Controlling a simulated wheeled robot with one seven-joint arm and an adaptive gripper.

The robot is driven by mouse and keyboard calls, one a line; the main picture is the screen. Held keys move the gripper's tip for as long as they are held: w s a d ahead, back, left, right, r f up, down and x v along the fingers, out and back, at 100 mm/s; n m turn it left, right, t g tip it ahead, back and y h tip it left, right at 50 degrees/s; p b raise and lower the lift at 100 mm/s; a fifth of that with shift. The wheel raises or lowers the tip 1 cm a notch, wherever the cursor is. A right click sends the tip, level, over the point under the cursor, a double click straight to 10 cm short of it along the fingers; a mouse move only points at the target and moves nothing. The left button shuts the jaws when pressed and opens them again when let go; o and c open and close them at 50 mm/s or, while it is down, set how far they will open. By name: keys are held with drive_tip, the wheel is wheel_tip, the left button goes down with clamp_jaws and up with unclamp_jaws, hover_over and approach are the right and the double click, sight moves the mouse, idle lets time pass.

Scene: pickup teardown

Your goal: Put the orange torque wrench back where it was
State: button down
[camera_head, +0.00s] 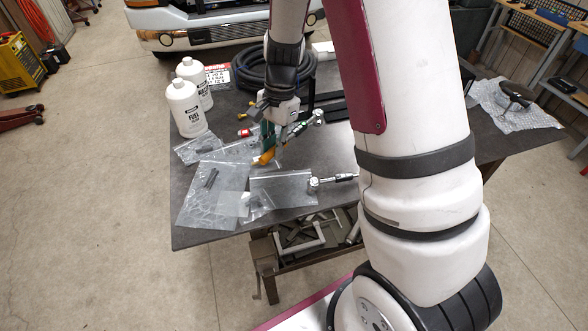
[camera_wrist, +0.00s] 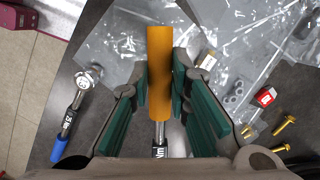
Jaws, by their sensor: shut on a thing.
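The orange torque wrench's handle (camera_head: 266,156) is held between the green pads of my gripper (camera_head: 268,134), over the middle of the table. In the wrist view the orange handle (camera_wrist: 160,75) fills the gap between the pads of my gripper (camera_wrist: 160,85). Its metal shaft with a dark label runs back toward the palm. In the head view a shaft and ratchet head extend up and right from the gripper and seem to belong to it. I cannot tell whether it touches the table.
A blue-handled wrench (camera_wrist: 72,115) lies left in the wrist view. Clear plastic bags (camera_head: 215,192) cover the table's front left. Two white bottles (camera_head: 187,108), a black coiled hose (camera_head: 285,68) and a red box (camera_wrist: 265,97) with gold bolts (camera_wrist: 284,126) are nearby.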

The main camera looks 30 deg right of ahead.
drive_tip(key=s+d+f+m+t, duration=0.1)
drive_tip(key=s+f+m, duration=0.1)
drive_tip(key=s+m, duration=0.45)
drive_tip(key=w+a, duration=0.3)
drive_tip(key=w+a+p, duration=0.1)
drive_tip(key=w+a, duration=0.3)
drive_tip(key=w+a+f, duration=0.1)
drive_tip(key=w+a, duration=0.3)
drive_tip(key=shift+w+a+f+p, duration=0.15)
drive_tip(key=shift+f+p, duration=0.5)
drive_tip(key=shift+f, duration=1.2)
drive_tip(key=c, duration=1.5)
unclamp_jaws()
